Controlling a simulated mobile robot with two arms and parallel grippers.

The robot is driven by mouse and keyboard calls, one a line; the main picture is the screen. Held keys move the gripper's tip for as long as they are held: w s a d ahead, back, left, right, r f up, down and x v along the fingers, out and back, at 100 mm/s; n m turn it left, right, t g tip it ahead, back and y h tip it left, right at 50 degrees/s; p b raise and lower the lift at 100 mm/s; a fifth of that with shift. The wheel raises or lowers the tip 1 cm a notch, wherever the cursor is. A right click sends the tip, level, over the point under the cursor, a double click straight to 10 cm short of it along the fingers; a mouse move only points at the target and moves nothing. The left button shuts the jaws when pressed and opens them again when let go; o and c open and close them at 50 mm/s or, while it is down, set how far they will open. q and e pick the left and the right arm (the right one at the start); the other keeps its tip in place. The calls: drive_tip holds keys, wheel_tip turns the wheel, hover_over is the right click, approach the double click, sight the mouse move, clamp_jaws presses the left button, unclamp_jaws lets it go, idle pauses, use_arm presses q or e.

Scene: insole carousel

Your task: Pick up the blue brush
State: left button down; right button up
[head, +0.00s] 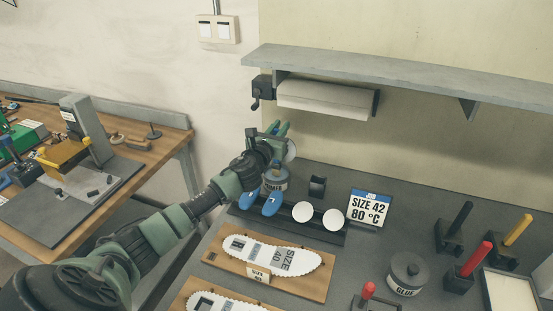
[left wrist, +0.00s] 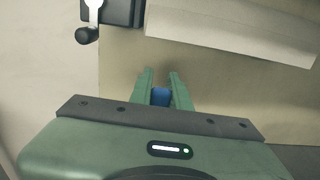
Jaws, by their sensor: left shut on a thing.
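My left gripper (head: 277,129) is raised above the back left of the grey bench, over the primer can (head: 275,182). In the left wrist view its two green fingers (left wrist: 161,85) are closed on a blue piece, the blue brush (left wrist: 161,97). Only a short blue part shows between the fingers; the rest of the brush is hidden. In the head view the gripper and wrist hide most of the brush, so I cannot tell its tilt. My right gripper is not in view.
Blue shoe forms (head: 271,203) stand just below the gripper. A shelf (head: 400,69) and paper roll (head: 325,100) are above right.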

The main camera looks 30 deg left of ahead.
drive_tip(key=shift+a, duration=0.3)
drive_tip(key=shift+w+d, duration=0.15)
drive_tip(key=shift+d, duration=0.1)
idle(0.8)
